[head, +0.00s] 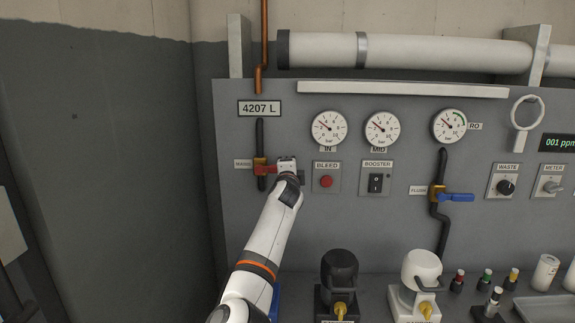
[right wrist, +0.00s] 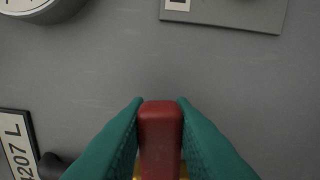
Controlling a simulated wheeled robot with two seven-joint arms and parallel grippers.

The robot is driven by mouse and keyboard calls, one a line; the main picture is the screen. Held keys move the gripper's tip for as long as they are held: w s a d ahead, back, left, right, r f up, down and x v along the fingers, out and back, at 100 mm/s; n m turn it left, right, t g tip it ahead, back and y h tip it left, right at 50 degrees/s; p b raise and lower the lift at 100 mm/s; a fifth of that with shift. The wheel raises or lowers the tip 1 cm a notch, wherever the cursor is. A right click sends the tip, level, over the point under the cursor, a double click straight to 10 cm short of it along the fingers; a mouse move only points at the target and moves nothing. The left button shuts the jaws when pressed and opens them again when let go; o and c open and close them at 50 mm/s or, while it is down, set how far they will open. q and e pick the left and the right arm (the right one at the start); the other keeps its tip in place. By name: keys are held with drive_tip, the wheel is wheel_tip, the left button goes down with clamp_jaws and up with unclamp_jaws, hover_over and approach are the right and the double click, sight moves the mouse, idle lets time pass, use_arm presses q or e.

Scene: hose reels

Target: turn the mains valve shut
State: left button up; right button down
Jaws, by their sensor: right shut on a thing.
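The mains valve (head: 260,162) is a brass body on a vertical black pipe at the left of the grey panel, under the 4207 L plate. Its red lever (head: 265,170) points right, roughly level and across the pipe. My right gripper (head: 281,169) is at the lever's outer end, partly hiding it. In the right wrist view the green fingers (right wrist: 159,112) are shut on the red lever (right wrist: 160,135), one on each side. My left gripper is in neither view.
The bleed button (head: 326,182) and booster switch (head: 375,183) are just right of my gripper. A blue-levered flush valve (head: 455,197) is further right. Black (head: 340,270) and white (head: 421,268) pump-like units stand below. A dark wall (head: 110,150) is at left.

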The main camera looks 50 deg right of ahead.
drive_tip(key=shift+f+m, duration=0.35)
drive_tip(key=shift+m, duration=0.15)
drive_tip(key=c, duration=1.5)
unclamp_jaws()
drive_tip(key=shift+o, duration=1.3)
drive_tip(key=shift+w+f, duration=0.15)
drive_tip(key=b+v, duration=0.2)
drive_tip(key=v, duration=1)
